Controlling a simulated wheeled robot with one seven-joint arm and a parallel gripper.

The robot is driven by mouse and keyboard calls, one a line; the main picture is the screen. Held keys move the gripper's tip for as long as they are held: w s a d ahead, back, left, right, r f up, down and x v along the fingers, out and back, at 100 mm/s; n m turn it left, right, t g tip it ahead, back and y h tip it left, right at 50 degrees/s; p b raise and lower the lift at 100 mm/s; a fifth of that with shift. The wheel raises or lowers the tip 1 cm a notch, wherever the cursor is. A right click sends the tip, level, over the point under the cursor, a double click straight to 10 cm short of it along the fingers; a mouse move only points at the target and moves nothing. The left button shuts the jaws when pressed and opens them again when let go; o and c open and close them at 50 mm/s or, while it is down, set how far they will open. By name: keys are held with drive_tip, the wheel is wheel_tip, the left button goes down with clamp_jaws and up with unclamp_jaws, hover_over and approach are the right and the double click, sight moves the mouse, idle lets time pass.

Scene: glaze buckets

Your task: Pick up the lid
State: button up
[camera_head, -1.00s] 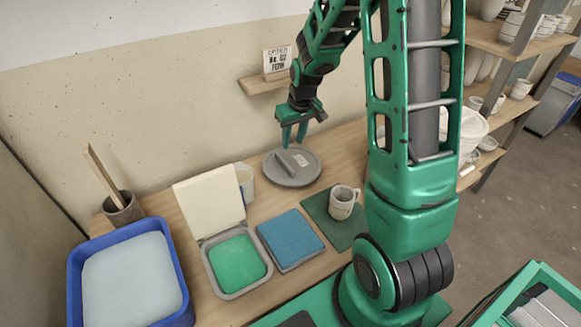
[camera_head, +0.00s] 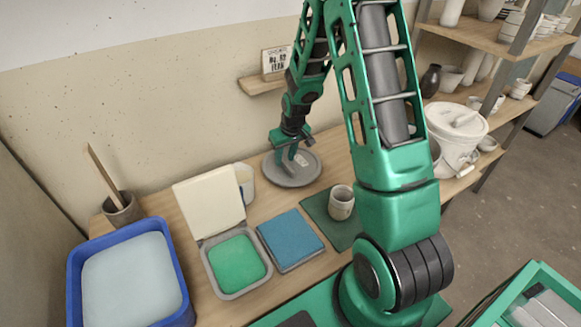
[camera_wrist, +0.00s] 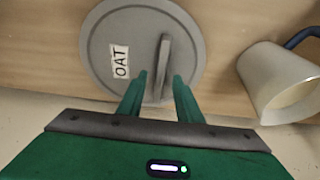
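The lid (camera_head: 297,181) is a round grey disc with a raised bar handle, lying at the back of the wooden table. In the wrist view the lid (camera_wrist: 108,38) carries a white "OAT" label, and its handle (camera_wrist: 164,52) stands upright in the picture. My gripper (camera_head: 285,163) points down over the lid. In the wrist view my gripper (camera_wrist: 160,76) is open, with one green finger on each side of the handle's near part and a gap showing on both sides. Whether the fingertips touch the lid is hard to tell.
A pale pitcher (camera_wrist: 278,85) stands close beside the lid; it also shows in the head view (camera_head: 245,183). A mug (camera_head: 341,203) sits on a green mat (camera_head: 318,209). A white lidded bucket (camera_head: 455,140) is to the right. A blue tub (camera_head: 179,268) is at left.

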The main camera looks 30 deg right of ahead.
drive_tip(key=shift+w+f, duration=0.2)
drive_tip(key=shift+f, duration=0.5)
drive_tip(key=shift+f, duration=0.2)
drive_tip(key=shift+c, duration=0.3)
clamp_jaws()
